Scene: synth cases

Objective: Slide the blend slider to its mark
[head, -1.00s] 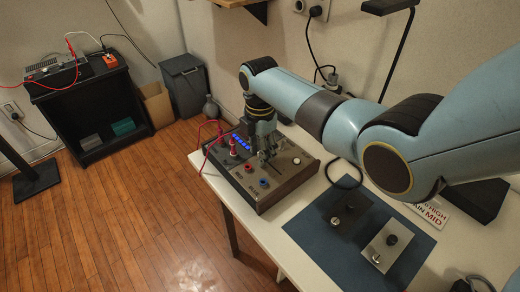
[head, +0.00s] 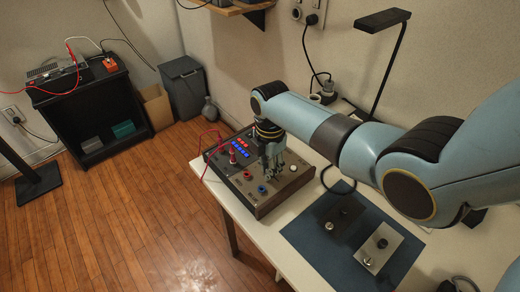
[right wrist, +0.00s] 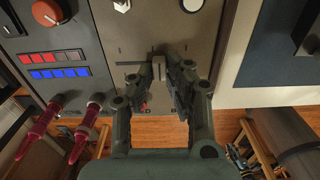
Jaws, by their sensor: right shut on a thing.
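The blend slider (right wrist: 158,68) shows in the right wrist view as a small pale cap at the right end of a dark slot on the grey panel. My right gripper (right wrist: 159,76) is shut on it; its fingers hide part of the cap. In the head view, the right gripper (head: 272,168) reaches down onto the console (head: 262,207), a dark-fronted box with wooden sides. The slider's mark cannot be made out. My left gripper is not in view.
Red and blue lit pads (right wrist: 55,65), red plugs with leads (right wrist: 85,128) and a white knob (right wrist: 193,5) sit around the slider. A blue mat (head: 320,245) with two small plates lies right of the console. A lamp (head: 383,20) stands behind.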

